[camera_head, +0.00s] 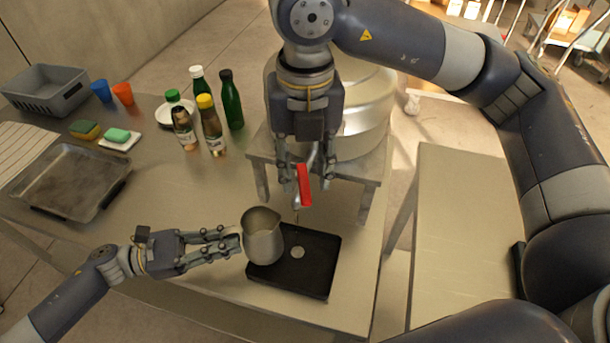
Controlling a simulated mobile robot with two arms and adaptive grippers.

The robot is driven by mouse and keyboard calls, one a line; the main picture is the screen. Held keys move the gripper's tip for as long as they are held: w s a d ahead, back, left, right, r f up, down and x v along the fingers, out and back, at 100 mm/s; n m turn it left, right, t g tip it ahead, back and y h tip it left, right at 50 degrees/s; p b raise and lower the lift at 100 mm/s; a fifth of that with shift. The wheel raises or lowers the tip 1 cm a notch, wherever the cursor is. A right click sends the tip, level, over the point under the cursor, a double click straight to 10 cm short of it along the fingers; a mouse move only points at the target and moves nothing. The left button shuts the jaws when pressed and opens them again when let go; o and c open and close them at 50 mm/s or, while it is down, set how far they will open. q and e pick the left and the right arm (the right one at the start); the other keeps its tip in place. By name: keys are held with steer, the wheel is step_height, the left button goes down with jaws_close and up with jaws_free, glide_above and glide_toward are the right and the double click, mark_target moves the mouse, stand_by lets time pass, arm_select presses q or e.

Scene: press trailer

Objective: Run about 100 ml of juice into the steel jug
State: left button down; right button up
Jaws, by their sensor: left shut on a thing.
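The steel jug (263,238) stands upright at the left part of a black tray (318,272). My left gripper (238,243) is shut on the jug's left side. The tap with a red lever (304,186) is at the front of a large steel vessel (368,115). My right gripper (307,172) points down at the tap, its fingers apart on either side of the lever. A faint thin line hangs below the tap, right of the jug's mouth; I cannot tell if it is juice. The jug's contents are hidden.
The vessel stands on a low metal stand (352,178). Several bottles (211,125) stand behind to the left. A metal pan (70,180), sponges (117,136), cups (122,93) and a grey crate (47,91) are further left.

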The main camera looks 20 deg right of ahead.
mark_target(305, 189)
step_height(305, 189, up, 9)
stand_by(0.3)
arm_select(q)
steer(key=shift+r, duration=0.1)
steer(key=d, duration=0.7)
steer(key=shift+s+d, duration=0.15)
steer(key=shift+d, duration=0.15)
steer(key=shift+a, duration=0.1)
arm_select(e)
steer(key=shift+f, duration=0.1)
stand_by(1.6)
